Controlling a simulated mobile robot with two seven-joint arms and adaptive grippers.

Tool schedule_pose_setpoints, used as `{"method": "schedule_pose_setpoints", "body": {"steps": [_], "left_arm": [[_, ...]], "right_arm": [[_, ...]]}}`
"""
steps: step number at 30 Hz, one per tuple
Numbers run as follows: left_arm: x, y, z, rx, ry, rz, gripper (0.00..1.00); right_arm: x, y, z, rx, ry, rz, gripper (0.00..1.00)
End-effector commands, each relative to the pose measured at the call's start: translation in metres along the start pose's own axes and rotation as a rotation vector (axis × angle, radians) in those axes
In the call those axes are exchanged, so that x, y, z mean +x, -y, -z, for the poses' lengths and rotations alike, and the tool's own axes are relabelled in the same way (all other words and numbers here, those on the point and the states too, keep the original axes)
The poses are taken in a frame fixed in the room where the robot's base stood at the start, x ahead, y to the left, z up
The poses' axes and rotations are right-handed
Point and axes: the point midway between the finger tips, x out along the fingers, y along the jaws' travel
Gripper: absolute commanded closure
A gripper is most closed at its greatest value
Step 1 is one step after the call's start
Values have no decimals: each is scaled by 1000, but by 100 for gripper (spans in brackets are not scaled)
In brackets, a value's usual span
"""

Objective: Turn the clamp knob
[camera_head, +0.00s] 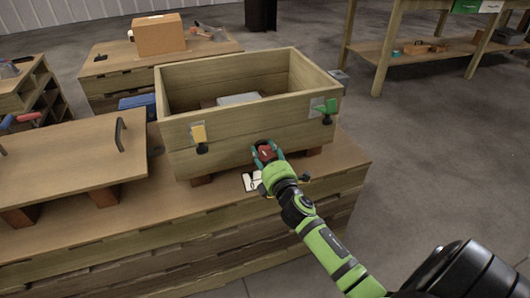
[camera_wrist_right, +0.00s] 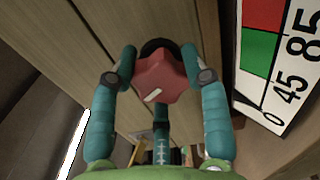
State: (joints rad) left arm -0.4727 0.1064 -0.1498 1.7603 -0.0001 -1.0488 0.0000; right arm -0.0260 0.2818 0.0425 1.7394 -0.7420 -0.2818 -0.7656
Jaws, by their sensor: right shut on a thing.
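The clamp knob is red with a white mark (camera_head: 265,152), low on the front wall of the open wooden box (camera_head: 235,132). In the right wrist view the knob (camera_wrist_right: 163,78) sits between teal fingers, its white mark pointing to the lower left. My right gripper (camera_head: 267,153) is shut on it, with fingers on both sides; in the wrist view the gripper (camera_wrist_right: 160,75) fills the middle. A dial plate with red, green and numbers 0, 45, 85 (camera_wrist_right: 278,70) lies beside the knob. My left gripper is out of view.
A yellow latch (camera_head: 199,133) and a green latch (camera_head: 326,107) are on the box front. Open floor is at the right.

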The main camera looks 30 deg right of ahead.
Motion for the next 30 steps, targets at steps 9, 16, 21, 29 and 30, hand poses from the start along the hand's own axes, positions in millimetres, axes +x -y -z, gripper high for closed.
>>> {"method": "schedule_pose_setpoints", "body": {"steps": [9, 16, 21, 29, 30], "left_arm": [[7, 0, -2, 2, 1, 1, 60], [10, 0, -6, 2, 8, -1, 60], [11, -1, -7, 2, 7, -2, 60], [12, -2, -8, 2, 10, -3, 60], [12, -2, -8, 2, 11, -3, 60]], "right_arm": [[2, -3, -5, 168, 9, -5, 86], [2, -3, -5, 217, 10, -6, 86], [2, -3, -5, 225, 10, -6, 86], [2, -2, -6, 224, 10, -5, 86], [2, -2, -6, 223, 10, -5, 45]]}}
